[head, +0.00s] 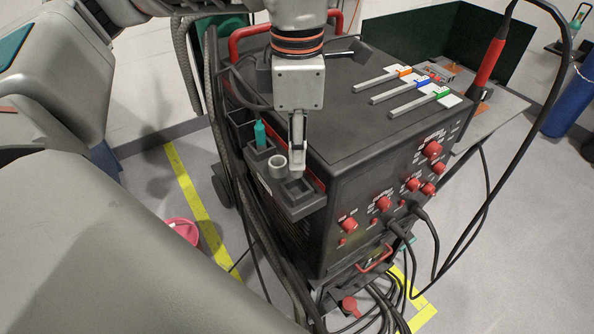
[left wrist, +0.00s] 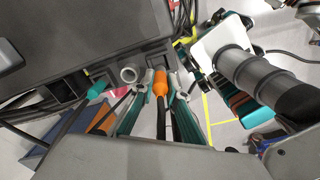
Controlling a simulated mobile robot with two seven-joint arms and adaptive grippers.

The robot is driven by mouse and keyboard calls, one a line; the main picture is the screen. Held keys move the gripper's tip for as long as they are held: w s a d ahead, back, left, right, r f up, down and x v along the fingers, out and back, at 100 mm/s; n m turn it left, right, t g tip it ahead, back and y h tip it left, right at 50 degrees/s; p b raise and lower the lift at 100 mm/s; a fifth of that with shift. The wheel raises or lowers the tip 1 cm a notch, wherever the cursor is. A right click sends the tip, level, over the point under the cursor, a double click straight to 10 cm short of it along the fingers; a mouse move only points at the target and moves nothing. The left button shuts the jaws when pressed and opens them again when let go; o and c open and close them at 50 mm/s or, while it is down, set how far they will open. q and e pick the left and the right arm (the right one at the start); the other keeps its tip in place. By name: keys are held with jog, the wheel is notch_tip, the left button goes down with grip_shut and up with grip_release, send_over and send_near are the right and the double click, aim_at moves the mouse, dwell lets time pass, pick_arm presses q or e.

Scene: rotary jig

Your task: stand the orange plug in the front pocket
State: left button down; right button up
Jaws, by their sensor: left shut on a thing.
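My left gripper (head: 297,168) points down over the front end of the dark tray on the side of the black machine. In the left wrist view it is shut on the orange plug (left wrist: 160,84), which sits between its fingertips. The head view hides the plug behind the gripper. The front pocket (head: 299,190) lies just below the fingers. I cannot tell whether the plug's end is inside it. A teal plug (head: 260,134) stands in the rear pocket, and it also shows in the left wrist view (left wrist: 97,89). My right gripper is not in view.
A grey ring (head: 278,165) stands between the teal plug and the front pocket, close to my fingers. The machine top (head: 350,125) rises beside the tray and carries bars with coloured tags. Cables hang below the tray.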

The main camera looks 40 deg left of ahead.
aim_at(297, 172)
pick_arm(q)
jog(key=shift+f, duration=2.7)
jog(key=shift+f, duration=0.2)
jog(key=c, duration=2)
grip_release()
jog(key=shift+r, duration=0.2)
notch_tip(297, 172, up, 12)
jog(key=shift+r, duration=0.1)
